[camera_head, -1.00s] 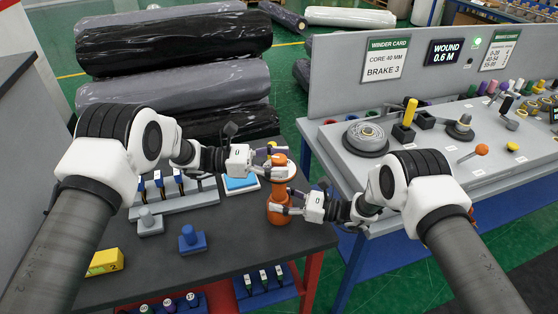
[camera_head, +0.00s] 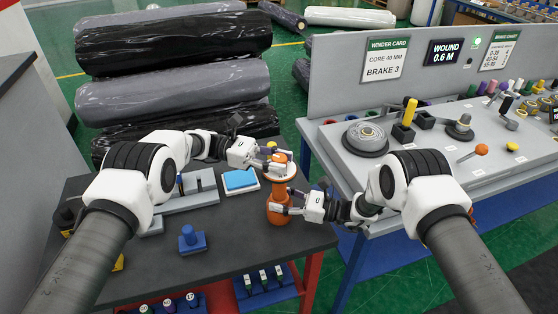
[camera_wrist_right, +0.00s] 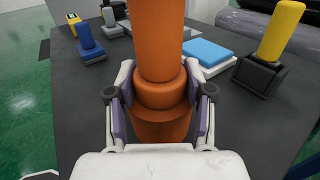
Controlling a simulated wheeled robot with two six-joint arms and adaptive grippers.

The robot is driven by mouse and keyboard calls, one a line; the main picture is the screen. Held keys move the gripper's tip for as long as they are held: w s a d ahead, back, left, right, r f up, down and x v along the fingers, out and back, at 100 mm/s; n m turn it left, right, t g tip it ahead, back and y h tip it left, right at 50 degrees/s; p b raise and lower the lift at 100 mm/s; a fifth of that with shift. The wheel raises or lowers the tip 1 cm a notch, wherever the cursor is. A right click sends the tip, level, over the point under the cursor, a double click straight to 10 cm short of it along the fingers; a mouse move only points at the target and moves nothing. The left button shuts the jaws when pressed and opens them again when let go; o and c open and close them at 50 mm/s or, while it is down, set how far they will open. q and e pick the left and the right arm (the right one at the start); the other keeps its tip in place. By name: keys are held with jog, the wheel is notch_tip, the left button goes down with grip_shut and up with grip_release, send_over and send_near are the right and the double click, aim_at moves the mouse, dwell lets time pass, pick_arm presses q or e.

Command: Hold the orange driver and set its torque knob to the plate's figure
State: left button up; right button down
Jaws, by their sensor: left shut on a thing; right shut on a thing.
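The orange driver (camera_head: 280,212) stands upright near the right edge of the dark table. My right gripper (camera_head: 284,203) is shut on its lower body from the right. In the right wrist view the orange body (camera_wrist_right: 159,45) sits between both finger pads. The driver's top carries a pale disc (camera_head: 279,175) with an orange and yellow cap. My left gripper (camera_head: 274,161) is shut at this top part, from the left; its fingers partly hide the knob, and no knob marking is readable. I cannot make out a plate with a torque figure.
A blue-topped pad (camera_head: 240,180) lies left of the driver. A blue block with a knob (camera_head: 191,238) and a grey rack (camera_head: 190,200) stand further left. The winder panel (camera_head: 420,75) stands on the bench at right, with its card reading CORE 40 MM, BRAKE 3.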

aim_at(279, 157)
pick_arm(q)
jog(key=shift+m+g+y, duration=0.3)
jog(key=shift+m+g, duration=0.2)
jog(key=shift+g, duration=0.3)
jog(key=o, duration=1.2)
jog(key=shift+s, duration=0.1)
jog(key=shift+c, duration=0.2)
jog(key=shift+r, duration=0.1)
notch_tip(279, 157, up, 10)
jog(key=shift+f, duration=0.1)
